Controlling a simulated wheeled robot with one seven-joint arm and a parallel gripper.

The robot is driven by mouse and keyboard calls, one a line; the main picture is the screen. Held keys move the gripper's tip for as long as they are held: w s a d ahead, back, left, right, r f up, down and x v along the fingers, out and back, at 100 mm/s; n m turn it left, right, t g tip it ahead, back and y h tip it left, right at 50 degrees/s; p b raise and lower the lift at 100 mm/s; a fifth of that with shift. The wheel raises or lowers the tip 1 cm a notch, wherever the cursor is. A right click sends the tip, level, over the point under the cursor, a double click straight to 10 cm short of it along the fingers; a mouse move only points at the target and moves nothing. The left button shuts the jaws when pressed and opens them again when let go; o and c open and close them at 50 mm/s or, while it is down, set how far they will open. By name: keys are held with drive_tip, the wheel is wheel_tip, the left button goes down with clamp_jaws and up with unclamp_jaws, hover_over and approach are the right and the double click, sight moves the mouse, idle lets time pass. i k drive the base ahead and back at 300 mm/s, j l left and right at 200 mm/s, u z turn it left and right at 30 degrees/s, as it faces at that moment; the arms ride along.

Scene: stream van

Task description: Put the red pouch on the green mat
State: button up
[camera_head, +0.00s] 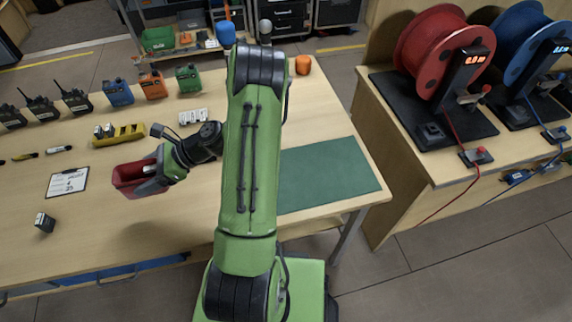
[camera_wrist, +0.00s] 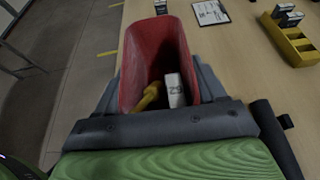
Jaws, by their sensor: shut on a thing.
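The red pouch (camera_head: 130,176) is in my gripper (camera_head: 152,174) on the left side of the table in the head view. In the wrist view the red pouch (camera_wrist: 155,45) is open at the top, between the two grey fingers of my gripper (camera_wrist: 158,92). A white block with dark marks and a yellow item lie inside it. My gripper is shut on the pouch; whether the pouch touches the table is hard to tell. The green mat (camera_head: 328,175) lies flat at the right end of the table, partly hidden behind my arm. Its visible part is bare.
A yellow tray (camera_head: 118,136) with small items stands behind the pouch. A clipboard (camera_head: 68,182) and a small dark box (camera_head: 44,222) lie to the left. Several radios and coloured cases line the back. An orange cylinder (camera_head: 303,65) stands beyond the mat. Cable reels stand on the right bench (camera_head: 470,165).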

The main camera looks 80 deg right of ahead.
sight(313, 181)
drive_tip(key=z, duration=0.5)
drive_tip(key=j+z, duration=0.15)
drive_tip(key=z, duration=0.8)
drive_tip(key=j+z, duration=0.15)
drive_tip(key=z, duration=0.8)
drive_tip(key=k, duration=0.05)
